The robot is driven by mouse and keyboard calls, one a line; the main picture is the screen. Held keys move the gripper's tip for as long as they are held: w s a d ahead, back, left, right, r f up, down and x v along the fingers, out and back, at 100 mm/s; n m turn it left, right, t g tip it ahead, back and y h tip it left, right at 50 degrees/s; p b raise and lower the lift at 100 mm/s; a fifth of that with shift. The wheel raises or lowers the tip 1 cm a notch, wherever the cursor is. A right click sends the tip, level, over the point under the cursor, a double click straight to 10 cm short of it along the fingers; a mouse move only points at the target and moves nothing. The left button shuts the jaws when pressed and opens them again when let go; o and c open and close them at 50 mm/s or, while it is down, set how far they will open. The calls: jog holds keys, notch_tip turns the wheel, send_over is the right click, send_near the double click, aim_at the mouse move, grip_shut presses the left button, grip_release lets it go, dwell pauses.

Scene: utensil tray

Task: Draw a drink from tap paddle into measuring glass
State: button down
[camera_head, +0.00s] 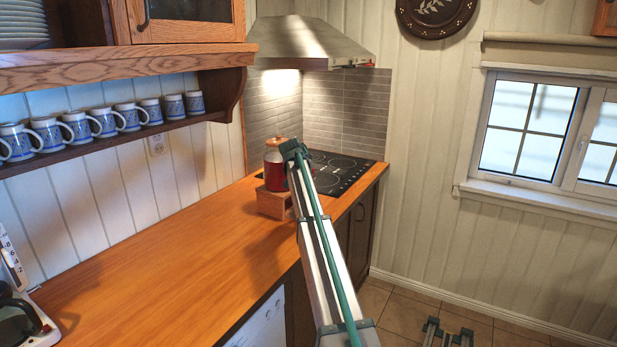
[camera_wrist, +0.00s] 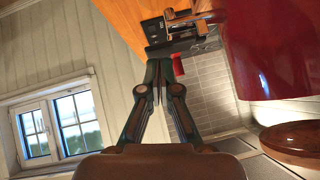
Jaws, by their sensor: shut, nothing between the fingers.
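The red drink dispenser (camera_head: 275,178) has a brown lid and stands on a wooden block (camera_head: 272,203) on the counter. In the wrist view, which appears upside down, its red body (camera_wrist: 270,50) fills the upper right. A metallic tap (camera_wrist: 192,20) juts from it, with a dark piece (camera_wrist: 154,29) beside it, possibly the paddle. My gripper (camera_wrist: 160,62) is shut and empty, its tips close to the tap; I cannot tell whether they touch. In the head view my arm hides the tap. I cannot make out the measuring glass in either view.
A black cooktop (camera_head: 335,172) lies behind the dispenser under a steel hood (camera_head: 310,42). Several blue-and-white mugs (camera_head: 78,125) stand on the left wall shelf. The wooden counter (camera_head: 150,255) is mostly clear, with an appliance (camera_head: 25,320) at lower left.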

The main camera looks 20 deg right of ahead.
jog(key=s+a+r+b, duration=0.1)
jog(key=s+a+r, duration=0.1)
jog(key=r, duration=0.3)
jog(key=s+a+r, duration=0.2)
jog(key=a+r, duration=0.2)
jog(key=r, duration=0.2)
jog(key=shift+b, duration=0.35)
jog(key=shift+d, duration=0.1)
